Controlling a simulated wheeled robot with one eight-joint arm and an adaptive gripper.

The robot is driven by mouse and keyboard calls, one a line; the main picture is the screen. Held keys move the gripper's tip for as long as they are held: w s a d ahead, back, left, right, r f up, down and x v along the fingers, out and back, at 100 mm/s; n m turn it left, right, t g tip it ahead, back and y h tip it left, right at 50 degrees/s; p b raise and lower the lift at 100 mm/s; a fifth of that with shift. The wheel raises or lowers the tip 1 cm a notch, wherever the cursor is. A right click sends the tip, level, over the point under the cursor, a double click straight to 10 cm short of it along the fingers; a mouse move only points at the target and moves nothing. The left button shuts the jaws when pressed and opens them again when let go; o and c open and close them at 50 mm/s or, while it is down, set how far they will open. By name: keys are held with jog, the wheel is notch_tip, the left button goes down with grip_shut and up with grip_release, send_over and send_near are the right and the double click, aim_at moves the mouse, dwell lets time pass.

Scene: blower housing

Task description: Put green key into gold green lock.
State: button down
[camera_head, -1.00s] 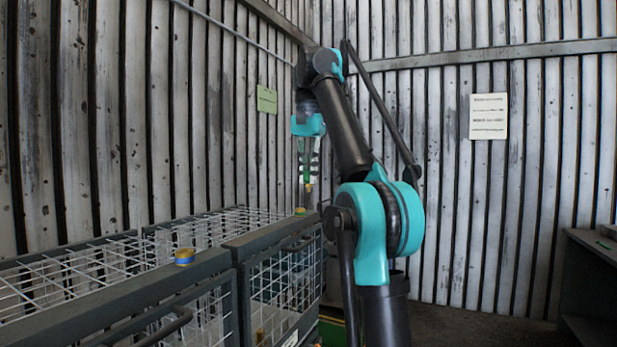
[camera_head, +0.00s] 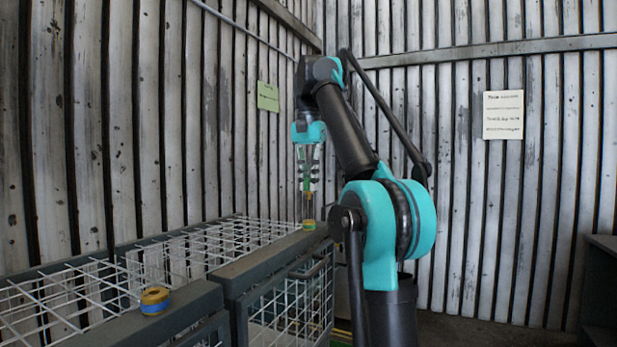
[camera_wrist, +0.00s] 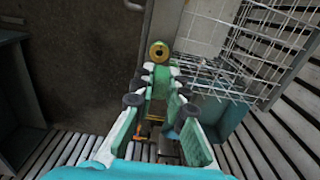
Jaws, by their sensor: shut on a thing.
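My gripper (camera_head: 308,182) points straight down and is shut on the green key (camera_head: 307,172), with the key's gold lower end pointing down below the fingers. The gold green lock (camera_head: 309,224), a small gold ring with a green band, sits on the dark top rail of the far cage, directly below the key in the head view. In the wrist view the round gold lock face (camera_wrist: 158,51) with a dark centre shows just beyond my fingertips (camera_wrist: 162,78). The key is mostly hidden between the fingers there.
A gold lock with a blue band (camera_head: 154,300) sits on the nearer cage's rail. White wire mesh (camera_head: 80,290) covers the cages. A dark cabinet (camera_head: 602,290) stands at the far right. Corrugated walls close off the back and left; there is open air above the cages.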

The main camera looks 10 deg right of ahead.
jog(key=shift+f, duration=3.45)
jog(key=shift+f, duration=0.15)
jog(key=c, duration=1.5)
grip_release()
jog(key=shift+o, duration=0.2)
